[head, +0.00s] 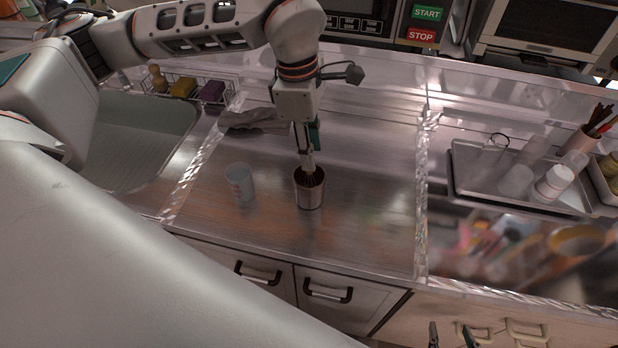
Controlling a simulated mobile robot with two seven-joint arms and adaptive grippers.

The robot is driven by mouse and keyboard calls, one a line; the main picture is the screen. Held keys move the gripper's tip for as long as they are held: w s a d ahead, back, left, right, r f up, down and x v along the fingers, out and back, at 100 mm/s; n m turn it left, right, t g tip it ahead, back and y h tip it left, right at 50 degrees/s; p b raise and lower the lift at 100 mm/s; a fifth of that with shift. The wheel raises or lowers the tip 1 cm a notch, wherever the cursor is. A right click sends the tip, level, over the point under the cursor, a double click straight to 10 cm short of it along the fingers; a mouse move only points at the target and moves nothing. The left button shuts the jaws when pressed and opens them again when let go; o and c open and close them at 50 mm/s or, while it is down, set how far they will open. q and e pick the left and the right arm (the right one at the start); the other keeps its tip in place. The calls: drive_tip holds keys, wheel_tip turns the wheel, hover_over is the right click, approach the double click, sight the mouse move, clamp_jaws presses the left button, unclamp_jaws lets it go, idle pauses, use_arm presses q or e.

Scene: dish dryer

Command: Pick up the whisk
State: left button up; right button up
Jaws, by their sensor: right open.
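A copper-coloured metal cup (310,195) stands upright on the steel counter in the head view. Thin dark wires, seemingly the whisk (313,179), show inside its mouth. My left gripper (307,160) points straight down over the cup, with its tips at or just above the rim. The whisk's handle is hidden by or merges with the fingers, so I cannot tell whether they are shut on it. My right gripper (452,336) is at the bottom edge, low in front of the cabinets, open and empty, with only its fingertips in view.
A pale cup (240,184) stands just left of the metal cup. A grey cloth (255,121) lies behind. A sink (150,140) is at left; a tray (475,194) with cups is at right. The counter right of the metal cup is clear.

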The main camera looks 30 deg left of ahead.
sight(309, 172)
use_arm(q)
drive_tip(key=f, duration=0.5)
drive_tip(key=shift+w+f+p, duration=0.1)
drive_tip(key=shift+w+p, duration=0.2)
drive_tip(key=shift+w, duration=0.1)
drive_tip(key=shift+a, duration=0.1)
clamp_jaws()
